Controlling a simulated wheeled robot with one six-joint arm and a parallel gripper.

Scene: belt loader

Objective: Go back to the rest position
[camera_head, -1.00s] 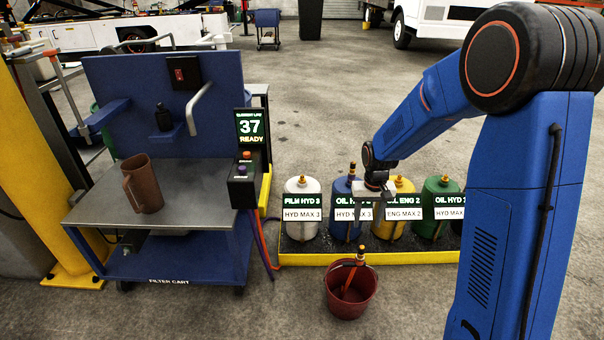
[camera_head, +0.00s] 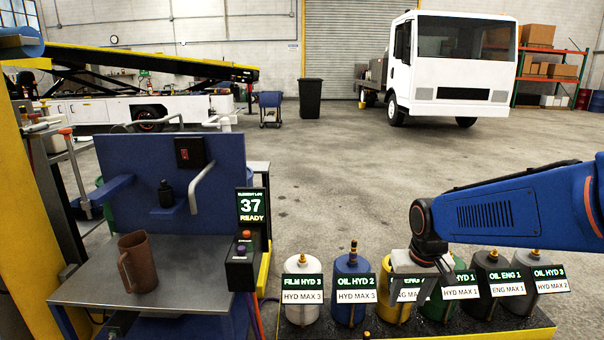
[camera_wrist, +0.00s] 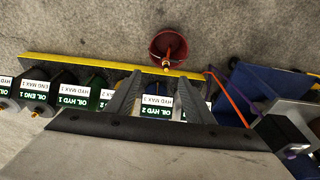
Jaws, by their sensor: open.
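My gripper (camera_head: 418,280) is at the right of the head view, in front of the yellow and green canisters, with my blue forearm reaching in from the right edge. Its jaws are partly hidden by its own body there. In the wrist view my gripper (camera_wrist: 158,82) shows two dark fingers spread apart with nothing held between them. The blue OIL HYD 2 canister (camera_wrist: 155,116) shows beyond the gap between the fingers, upside down in that view.
Several labelled canisters stand in a tray with a yellow edge (camera_head: 520,332). A red bucket (camera_wrist: 168,47) with an orange-handled thing stands beside the tray. A filter cart (camera_head: 75,292) at left carries a brown jug (camera_head: 137,262). A white truck (camera_head: 450,65) stands behind; floor between is clear.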

